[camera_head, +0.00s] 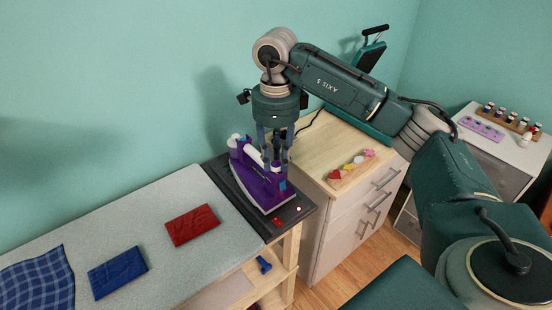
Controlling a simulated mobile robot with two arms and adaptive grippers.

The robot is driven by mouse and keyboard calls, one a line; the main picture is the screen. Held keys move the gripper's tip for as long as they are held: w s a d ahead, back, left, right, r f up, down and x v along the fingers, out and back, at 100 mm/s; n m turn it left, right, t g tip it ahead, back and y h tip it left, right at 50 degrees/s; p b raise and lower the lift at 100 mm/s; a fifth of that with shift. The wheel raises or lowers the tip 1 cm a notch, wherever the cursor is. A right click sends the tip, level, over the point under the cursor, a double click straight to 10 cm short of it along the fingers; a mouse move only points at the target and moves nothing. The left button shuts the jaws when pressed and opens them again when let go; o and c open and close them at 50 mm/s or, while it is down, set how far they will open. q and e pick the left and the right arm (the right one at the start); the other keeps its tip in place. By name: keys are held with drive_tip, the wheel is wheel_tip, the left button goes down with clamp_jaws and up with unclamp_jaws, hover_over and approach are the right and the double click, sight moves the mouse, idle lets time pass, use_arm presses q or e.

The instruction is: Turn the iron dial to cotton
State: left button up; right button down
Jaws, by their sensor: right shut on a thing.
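The purple and white iron (260,188) stands on a dark rest at the right end of the ironing board, its sole tilted toward the front. My right gripper (276,163) reaches down from above with its fingers at the iron's upper right part. It is shut on the iron dial, which its fingers mostly hide. I cannot read the dial's marks or its setting. My left gripper is not in view.
A red folded cloth (192,225), a blue folded cloth (118,272) and a blue plaid cloth (38,279) lie on the pale ironing board (150,215). A wooden-topped cabinet (325,137) with a small tray of coloured pieces stands right of the iron. A shelf with spools is farther right.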

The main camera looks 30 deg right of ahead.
drive_tip(key=m, duration=1.2)
drive_tip(key=shift+m, duration=0.4)
drive_tip(key=m, duration=1.1)
drive_tip(key=shift+m, duration=0.4)
drive_tip(key=c, duration=1.4)
unclamp_jaws()
